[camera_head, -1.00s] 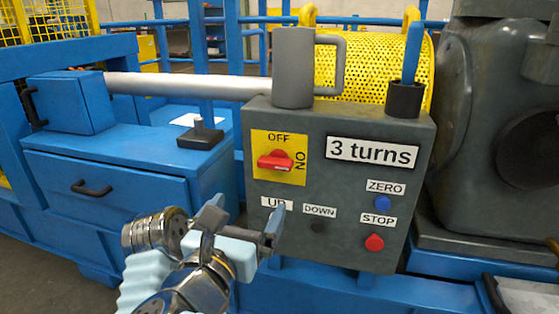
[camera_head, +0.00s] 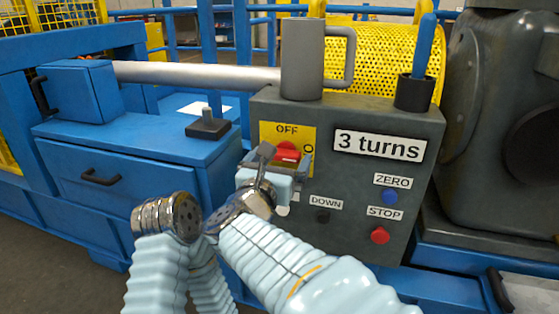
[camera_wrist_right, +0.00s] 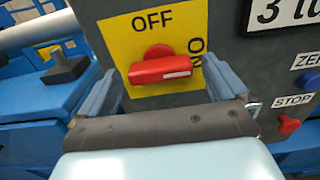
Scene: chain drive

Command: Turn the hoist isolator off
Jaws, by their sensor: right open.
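The hoist isolator is a red rotary handle (camera_head: 288,151) on a yellow plate (camera_head: 272,129) on the grey control box, marked OFF at the top and ON at the right. In the right wrist view the red handle (camera_wrist_right: 160,68) lies about level, its white-marked end pointing right toward ON. My right gripper (camera_head: 284,162) is open in front of the plate. In the wrist view its two fingers (camera_wrist_right: 168,88) stand on either side of the handle, apart from it. The gripper hides part of the plate in the head view. My left gripper is not in view.
The grey control box (camera_head: 350,190) carries a "3 turns" sign (camera_head: 378,146), a blue ZERO button (camera_head: 390,196) and a red STOP button (camera_head: 380,235). A grey mug (camera_head: 302,60) and a dark cup (camera_head: 414,93) stand on top. A blue cabinet (camera_head: 130,165) is at left.

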